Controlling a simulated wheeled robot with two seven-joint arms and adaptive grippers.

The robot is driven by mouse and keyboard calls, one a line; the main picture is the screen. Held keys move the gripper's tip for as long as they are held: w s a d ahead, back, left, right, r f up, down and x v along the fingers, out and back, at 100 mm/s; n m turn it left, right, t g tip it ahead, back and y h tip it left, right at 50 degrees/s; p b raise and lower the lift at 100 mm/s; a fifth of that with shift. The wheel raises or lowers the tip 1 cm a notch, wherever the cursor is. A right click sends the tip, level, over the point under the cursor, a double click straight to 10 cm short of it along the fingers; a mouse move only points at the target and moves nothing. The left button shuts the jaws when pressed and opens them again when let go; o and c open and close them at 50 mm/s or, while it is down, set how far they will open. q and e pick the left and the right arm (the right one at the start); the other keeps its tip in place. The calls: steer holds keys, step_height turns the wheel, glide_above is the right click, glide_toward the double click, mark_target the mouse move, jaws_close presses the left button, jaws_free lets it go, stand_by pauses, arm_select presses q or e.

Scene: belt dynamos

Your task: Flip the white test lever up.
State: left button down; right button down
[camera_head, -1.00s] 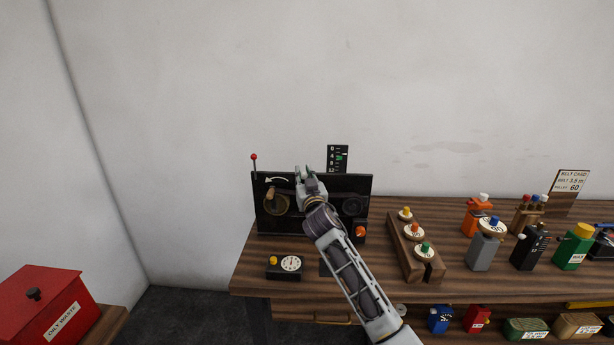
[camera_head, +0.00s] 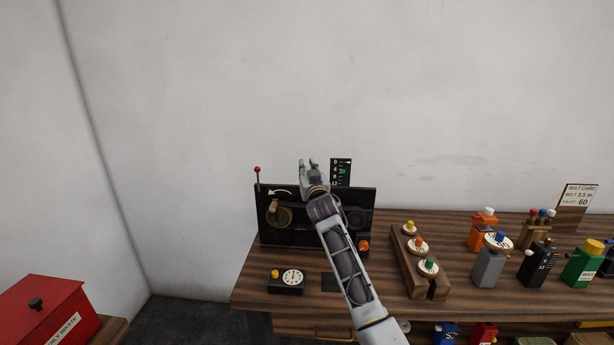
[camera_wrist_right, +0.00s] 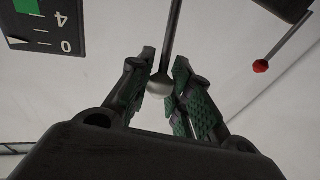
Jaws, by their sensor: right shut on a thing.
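The white test lever shows in the right wrist view as a thin metal rod with a white ball knob (camera_wrist_right: 159,84). My right gripper (camera_wrist_right: 166,68) is shut on this knob, with a green-padded finger on either side. In the head view my right gripper (camera_head: 309,165) stands just above the top edge of the black test panel (camera_head: 310,198). The lever is hidden there behind the gripper and arm. My left gripper is in neither view.
A red-knobbed lever (camera_head: 257,170) stands at the panel's left end, also seen in the wrist view (camera_wrist_right: 261,66). A scale board (camera_head: 341,171) rises close to the gripper's right. A brass crank wheel (camera_head: 279,216) sits on the panel. A dial box (camera_head: 287,281) lies in front.

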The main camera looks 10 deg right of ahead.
steer(key=shift+w+d+r, duration=0.2)
steer(key=shift+w+r, duration=0.25)
steer(key=shift+w, duration=0.05)
steer(key=c, duration=1.3)
jaws_free()
steer(key=shift+f, duration=0.1)
steer(key=shift+o, duration=0.2)
steer(key=shift+f, duration=0.1)
steer(key=shift+s+f, duration=0.25)
steer(key=shift+s, duration=0.55)
steer(key=s+f, duration=0.1)
steer(key=s, duration=0.9)
steer(key=shift+f, duration=0.15)
